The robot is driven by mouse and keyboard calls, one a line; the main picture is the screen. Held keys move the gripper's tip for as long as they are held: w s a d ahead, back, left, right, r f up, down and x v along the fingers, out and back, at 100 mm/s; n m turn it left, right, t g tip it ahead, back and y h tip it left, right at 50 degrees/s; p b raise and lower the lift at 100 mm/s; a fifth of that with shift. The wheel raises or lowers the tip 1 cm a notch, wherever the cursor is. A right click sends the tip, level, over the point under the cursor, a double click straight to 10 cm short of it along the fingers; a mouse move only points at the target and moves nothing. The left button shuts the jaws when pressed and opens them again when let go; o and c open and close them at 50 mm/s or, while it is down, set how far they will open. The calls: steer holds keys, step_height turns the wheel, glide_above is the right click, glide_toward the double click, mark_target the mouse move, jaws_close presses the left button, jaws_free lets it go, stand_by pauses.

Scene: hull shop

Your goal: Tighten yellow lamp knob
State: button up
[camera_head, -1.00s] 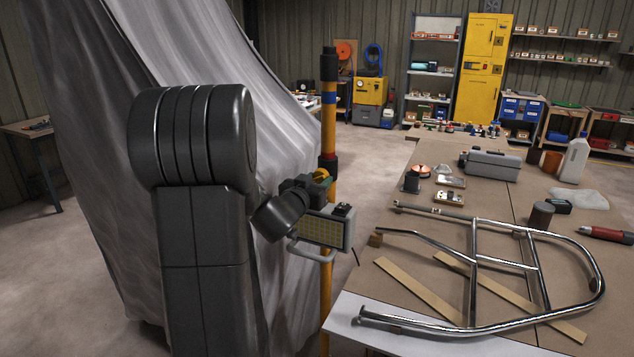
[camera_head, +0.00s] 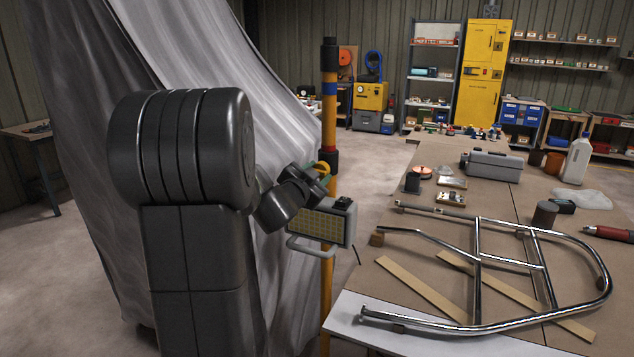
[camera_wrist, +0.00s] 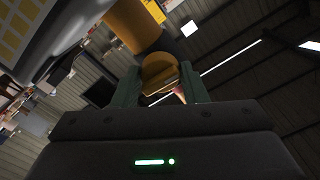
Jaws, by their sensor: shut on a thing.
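The yellow lamp knob (camera_wrist: 160,72) is between the two green fingers of my gripper (camera_wrist: 160,88) in the wrist view, which are shut on it. In the head view the knob (camera_head: 322,168) shows as a small yellow piece at my gripper (camera_head: 314,172), beside the pole. The work lamp (camera_head: 322,224), with a yellow grid face and a grey frame with a handle, is just below my gripper against the yellow pole (camera_head: 328,115). Part of the lamp (camera_wrist: 30,30) fills the upper left of the wrist view. My wrist hides part of the lamp's mounting.
A workbench (camera_head: 400,215) on the right bears a bent chrome tube frame (camera_head: 545,265), wood strips and a grey toolbox (camera_head: 492,165). A grey draped sheet (camera_head: 90,150) hangs close behind my arm on the left. Open floor lies beyond the pole.

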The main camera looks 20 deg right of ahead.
steer(key=m+b, duration=0.2)
steer(key=m, duration=0.2)
steer(key=shift+f+m, duration=0.15)
steer(key=shift+m, duration=0.15)
steer(key=m+b, duration=0.3)
steer(key=m, duration=0.1)
steer(key=shift+m, duration=0.3)
steer(key=m+b, duration=0.2)
steer(key=m, duration=0.2)
steer(key=shift+m, duration=0.3)
steer(key=shift+r+m+b, duration=0.2)
steer(key=shift+m+b, duration=0.6)
steer(key=shift+m, duration=1)
steer(key=o, duration=1)
